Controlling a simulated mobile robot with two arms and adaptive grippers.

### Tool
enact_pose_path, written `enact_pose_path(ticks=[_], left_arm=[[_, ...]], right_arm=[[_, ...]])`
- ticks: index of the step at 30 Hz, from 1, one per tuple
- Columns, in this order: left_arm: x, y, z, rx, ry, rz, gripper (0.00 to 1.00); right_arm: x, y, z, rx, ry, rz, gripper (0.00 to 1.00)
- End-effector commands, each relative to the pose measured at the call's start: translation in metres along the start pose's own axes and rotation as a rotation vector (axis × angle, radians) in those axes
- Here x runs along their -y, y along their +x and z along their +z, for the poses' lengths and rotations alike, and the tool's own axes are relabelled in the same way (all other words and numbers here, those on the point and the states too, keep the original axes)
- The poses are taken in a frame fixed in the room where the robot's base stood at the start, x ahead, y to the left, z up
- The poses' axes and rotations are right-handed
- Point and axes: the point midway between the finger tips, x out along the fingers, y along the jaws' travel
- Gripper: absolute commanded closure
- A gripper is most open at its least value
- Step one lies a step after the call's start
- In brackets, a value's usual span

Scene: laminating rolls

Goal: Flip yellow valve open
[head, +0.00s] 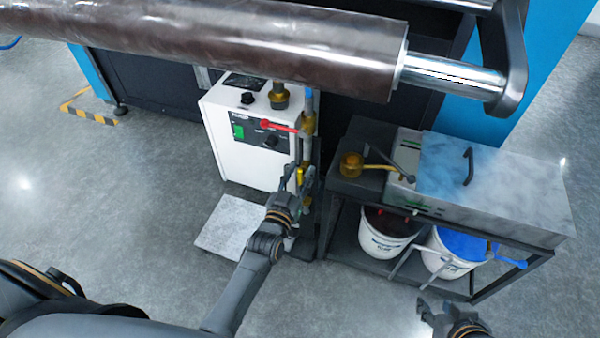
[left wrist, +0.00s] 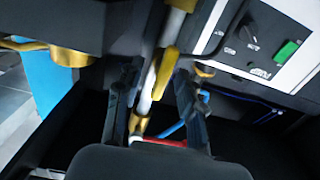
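The yellow valve handle (left wrist: 165,72) lies along a pale pipe in the left wrist view, between the two fingers of my left gripper (left wrist: 157,80). The fingers are apart, one on each side of the handle and pipe. I cannot tell whether either finger touches the handle. In the head view my left gripper (head: 291,184) is at the vertical pipe stand, and it largely hides the yellow handle. My right gripper (head: 436,308) is low at the right, away from the pipes, with its fingers apart and empty.
A red valve handle (head: 278,125) sits higher on the pipe, beside a white control box (head: 228,150). A large dark roll (head: 250,40) spans above. At right, a black cart (head: 345,185) carries a metal box (head: 490,185), with buckets (head: 388,232) below. Front floor is open.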

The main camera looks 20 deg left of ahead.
Motion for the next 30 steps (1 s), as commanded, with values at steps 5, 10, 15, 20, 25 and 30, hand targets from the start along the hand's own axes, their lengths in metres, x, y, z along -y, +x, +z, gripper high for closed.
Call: enact_pose_path(ticks=[5,10,15,20,25,30], left_arm=[[0.000,0.000,-0.001,-0.002,0.000,0.000,0.62],[0.000,-0.010,0.000,-0.001,0.001,0.000,0.62],[0.000,-0.041,0.001,0.003,0.000,0.000,0.62],[0.000,-0.075,0.001,0.002,0.000,0.000,0.62],[0.000,-0.103,0.000,0.001,0.000,0.000,0.62],[0.000,-0.117,0.000,0.000,0.001,0.000,0.62]], right_arm=[[0.000,0.000,0.000,-0.001,0.000,0.000,0.60],[0.000,0.000,0.000,0.000,0.000,0.000,0.60],[0.000,0.000,0.000,0.000,0.000,0.000,0.60],[0.000,0.000,0.000,-0.001,0.000,0.000,0.60],[0.000,0.000,0.000,-0.001,0.000,0.000,0.60],[0.000,0.000,0.000,-0.001,0.000,0.000,0.60]])
